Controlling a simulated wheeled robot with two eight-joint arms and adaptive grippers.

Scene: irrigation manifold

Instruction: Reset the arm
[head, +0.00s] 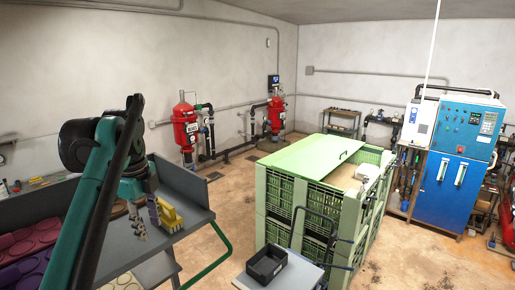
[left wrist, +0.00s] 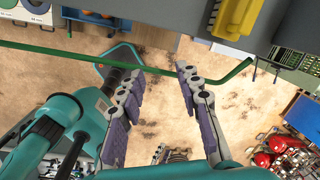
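My left arm (head: 97,195) comes in from the left in the head view, raised over the grey cart (head: 190,185). My left gripper (head: 146,218) hangs at its end near the cart's right side. In the left wrist view my left gripper (left wrist: 162,74) has its two grey-purple fingers spread apart. Between them I see only tan floor and part of a green bar (left wrist: 60,54) beyond, so it holds nothing. A yellow object (head: 170,213) is close beside the gripper in the head view. It also shows at the top of the left wrist view (left wrist: 234,18), apart from the fingers. My right gripper cannot be made out.
The cart has a green handle (head: 215,257) and holds purple trays (head: 30,270). A green crate (head: 272,199) with a lid (head: 312,154) stands right of it. A small cart with a black tray (head: 266,264) is in front. Red filters and a blue cabinet (head: 448,190) stand behind.

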